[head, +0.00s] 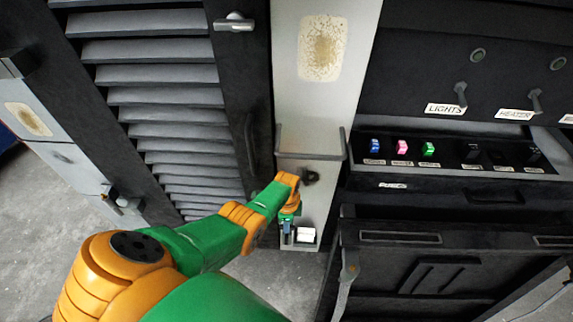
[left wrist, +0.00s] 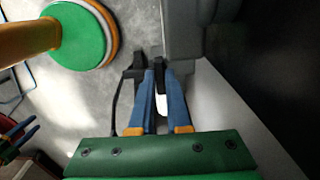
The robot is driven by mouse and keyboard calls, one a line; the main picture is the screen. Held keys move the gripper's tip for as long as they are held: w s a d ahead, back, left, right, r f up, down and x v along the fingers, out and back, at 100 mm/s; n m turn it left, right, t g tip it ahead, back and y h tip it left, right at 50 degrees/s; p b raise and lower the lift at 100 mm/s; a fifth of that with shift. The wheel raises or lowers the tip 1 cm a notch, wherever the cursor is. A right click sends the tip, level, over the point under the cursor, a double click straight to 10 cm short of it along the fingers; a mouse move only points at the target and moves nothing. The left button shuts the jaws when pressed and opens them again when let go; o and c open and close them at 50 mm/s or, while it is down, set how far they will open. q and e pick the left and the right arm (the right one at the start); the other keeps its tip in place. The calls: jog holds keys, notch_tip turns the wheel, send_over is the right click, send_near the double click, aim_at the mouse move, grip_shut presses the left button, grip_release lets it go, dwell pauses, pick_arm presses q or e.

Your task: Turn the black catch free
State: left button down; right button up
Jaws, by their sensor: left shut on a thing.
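My left gripper (head: 287,232) reaches down in front of the pale grey panel in the head view. In the left wrist view its blue fingers (left wrist: 162,75) are closed on a slim black piece, which I take for the black catch (left wrist: 159,82). Most of the catch is hidden by the fingers, and its turn angle is hard to read. A small dark fitting (head: 311,176) sits on the panel beside my wrist. My right gripper is not in the head view; small blue prongs at the left edge of the left wrist view look like it (left wrist: 22,132).
A white block (head: 306,234) sits right beside the left fingers. A grey rail (head: 310,156) crosses the panel above them. A black louvred door (head: 150,75) stands left, and a switch console (head: 455,150) with blue, pink and green switches stands right. Bare floor (head: 60,190) shows at left.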

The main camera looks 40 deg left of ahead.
pick_arm(q)
jog(key=c, duration=0.9)
grip_release()
jog(key=shift+d, duration=0.1)
notch_tip(320, 180, up, 7)
jog(key=p, duration=0.5)
jog(key=shift+r, duration=0.15)
jog(key=shift+w, duration=0.1)
